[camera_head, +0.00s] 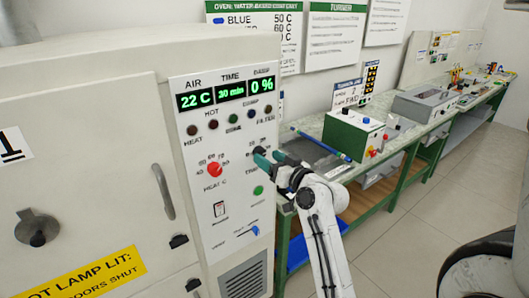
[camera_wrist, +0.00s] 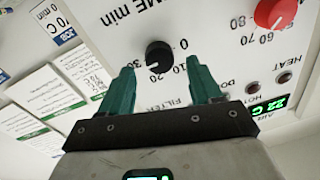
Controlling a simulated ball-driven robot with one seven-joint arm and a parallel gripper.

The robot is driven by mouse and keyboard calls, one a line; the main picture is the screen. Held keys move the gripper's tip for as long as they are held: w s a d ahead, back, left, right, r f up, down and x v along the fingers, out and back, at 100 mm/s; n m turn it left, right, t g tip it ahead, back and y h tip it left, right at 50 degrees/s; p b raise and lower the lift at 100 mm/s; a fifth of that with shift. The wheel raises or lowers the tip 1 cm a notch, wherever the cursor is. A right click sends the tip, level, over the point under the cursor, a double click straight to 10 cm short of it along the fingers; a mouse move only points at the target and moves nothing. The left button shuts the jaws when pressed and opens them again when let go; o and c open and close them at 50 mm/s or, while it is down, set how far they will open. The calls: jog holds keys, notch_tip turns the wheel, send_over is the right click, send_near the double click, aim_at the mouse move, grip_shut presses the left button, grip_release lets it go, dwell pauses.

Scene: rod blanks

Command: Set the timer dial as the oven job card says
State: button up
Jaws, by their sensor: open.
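The timer dial (camera_wrist: 159,55) is a round black knob on the white oven panel, under the "TIME min" lettering, which is upside down in the wrist view. In the head view my gripper (camera_head: 264,158) is at the panel's right side and hides the dial. The time display (camera_head: 231,89) reads what looks like 30 min. The oven job card (camera_head: 254,28) shows "BLUE" and "50 C"; its lower lines are partly hidden.
A red heat knob (camera_head: 214,169) sits left of my gripper, with indicator lamps above and a green button (camera_head: 258,190) below. A green bench (camera_head: 333,131) with a green-and-white box (camera_head: 352,134) stands to the right. Grey floor (camera_head: 440,190) is open at the right.

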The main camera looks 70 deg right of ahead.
jog(key=shift+x, duration=1.25)
jog(key=shift+c, duration=0.4)
jog(key=c, duration=1)
jog(key=shift+o, duration=0.2)
jog(key=shift+f, duration=0.1)
jog(key=shift+m, duration=0.4)
jog(key=o, duration=1)
jog(key=shift+o, duration=0.2)
jog(key=shift+s, duration=0.1)
